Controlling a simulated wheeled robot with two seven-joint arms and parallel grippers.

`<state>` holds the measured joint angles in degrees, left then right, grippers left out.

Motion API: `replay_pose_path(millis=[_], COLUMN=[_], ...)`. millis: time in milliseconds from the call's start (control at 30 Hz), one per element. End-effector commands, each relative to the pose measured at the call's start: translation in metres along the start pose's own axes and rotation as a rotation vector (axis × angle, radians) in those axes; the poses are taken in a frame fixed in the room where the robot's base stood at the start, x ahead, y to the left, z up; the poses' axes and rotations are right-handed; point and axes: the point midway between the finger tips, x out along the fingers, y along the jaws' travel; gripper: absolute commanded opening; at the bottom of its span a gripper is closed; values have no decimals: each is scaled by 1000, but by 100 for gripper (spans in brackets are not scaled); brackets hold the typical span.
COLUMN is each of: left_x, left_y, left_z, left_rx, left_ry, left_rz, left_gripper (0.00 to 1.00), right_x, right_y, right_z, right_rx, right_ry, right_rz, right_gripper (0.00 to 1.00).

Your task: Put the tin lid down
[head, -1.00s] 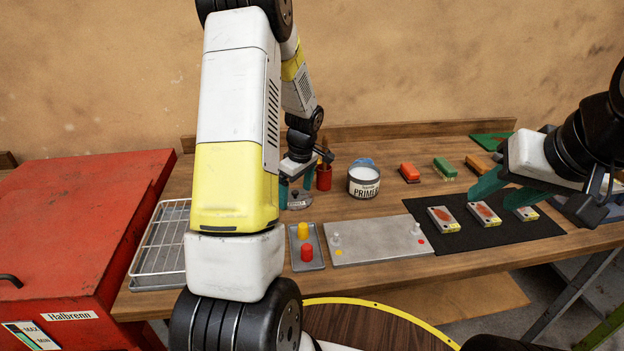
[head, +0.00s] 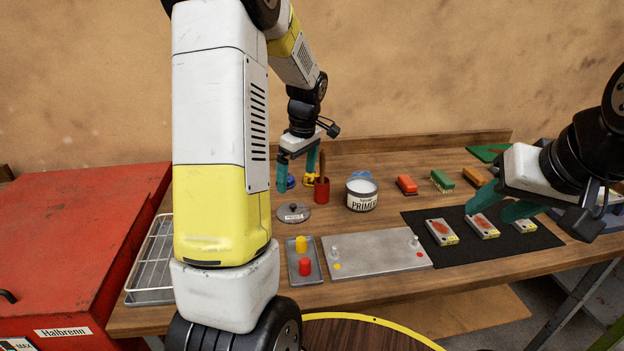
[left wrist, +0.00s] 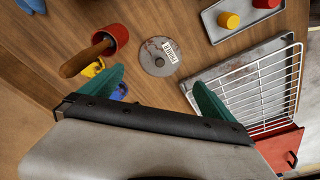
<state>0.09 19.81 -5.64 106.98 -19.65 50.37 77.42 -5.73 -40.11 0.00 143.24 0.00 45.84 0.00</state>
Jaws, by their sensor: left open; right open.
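The tin lid (head: 293,213) is a grey disc with a knob and a small label. It lies flat on the wooden bench, left of the open primer tin (head: 362,194). In the left wrist view the lid (left wrist: 160,57) lies clear of the fingers. My left gripper (head: 298,177) is open and empty, above and behind the lid, apart from it. Its green fingers (left wrist: 160,88) stand wide apart in the wrist view. My right gripper (head: 497,203) is open and empty over the black mat (head: 480,250) at the right.
A red pot (head: 322,192) holding a wooden handle stands close to my left gripper. A grey tray (head: 306,268) with red and yellow pieces lies in front of the lid. A wire rack (head: 148,265) stands at left. Several brushes and blocks lie at the right.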

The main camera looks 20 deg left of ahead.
Motion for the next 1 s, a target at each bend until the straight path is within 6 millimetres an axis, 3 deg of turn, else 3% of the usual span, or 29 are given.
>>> replay_pose_path(millis=[167,267,400,600,800,1000], left_x=[-20,-46,-96,-149,-171,-174], left_y=[-4,-16,-48,-107,-158,-180], left_z=[4,15,44,95,138,158], left_rx=[30,121,349,720,1033,1188], left_ry=[-5,-14,-15,43,154,228], left_rz=[19,70,193,380,524,584], left_gripper=[100,100,100,100,100,100], right_x=[0,0,0,0,0,0], right_y=[0,0,0,0,0,0], right_z=[0,0,0,0,0,0], right_rx=[0,0,0,0,0,0], right_ry=[0,0,0,0,0,0], right_rz=[0,0,0,0,0,0], right_gripper=[43,43,43,43,43,43])
